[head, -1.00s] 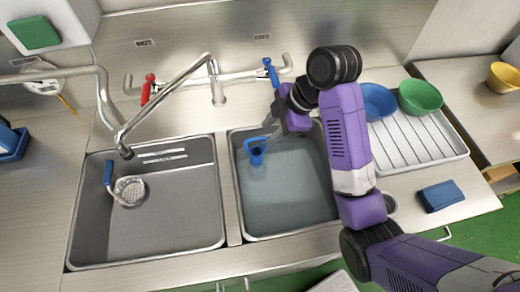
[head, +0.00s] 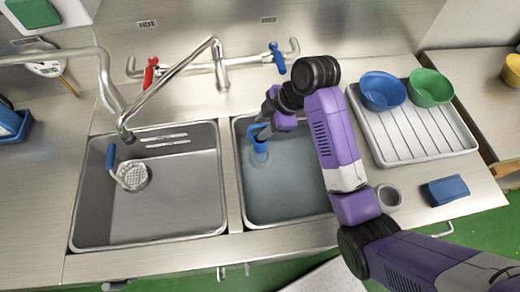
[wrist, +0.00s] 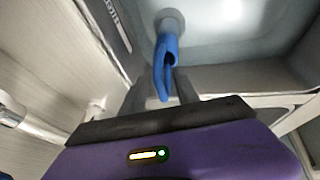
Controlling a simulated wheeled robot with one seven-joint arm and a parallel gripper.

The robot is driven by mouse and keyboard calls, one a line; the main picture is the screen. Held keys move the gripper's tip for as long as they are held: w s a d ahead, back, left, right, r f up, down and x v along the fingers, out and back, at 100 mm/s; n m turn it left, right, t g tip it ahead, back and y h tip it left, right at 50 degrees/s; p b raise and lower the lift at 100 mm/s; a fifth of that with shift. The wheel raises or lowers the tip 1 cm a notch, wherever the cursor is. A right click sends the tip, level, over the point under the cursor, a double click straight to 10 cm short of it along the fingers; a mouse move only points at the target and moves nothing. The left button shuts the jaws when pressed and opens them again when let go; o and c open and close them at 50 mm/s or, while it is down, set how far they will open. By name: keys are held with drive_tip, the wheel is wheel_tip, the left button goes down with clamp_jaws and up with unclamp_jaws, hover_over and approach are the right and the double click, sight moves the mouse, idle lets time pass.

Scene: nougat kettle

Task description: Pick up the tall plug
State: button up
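The tall plug (head: 259,144) is a blue upright piece with a loop handle, standing in the right basin (head: 285,212), which holds water. In the wrist view the blue loop of the plug (wrist: 165,50) rises from a round grey base toward my gripper. My gripper (head: 266,131) is at the plug's top, reaching in from the right and back of the basin. In the wrist view its two grey fingers (wrist: 162,88) stand apart on either side of the loop's near end, with a gap visible on the left. The fingertips are partly hidden in the head view.
A faucet (head: 165,85) arches over the left side. A drying rack (head: 415,135) with a blue bowl (head: 382,90) and green bowl (head: 430,87) stands right. A blue sponge (head: 445,190) lies near the front.

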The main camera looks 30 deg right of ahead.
clamp_jaws()
idle(1.4)
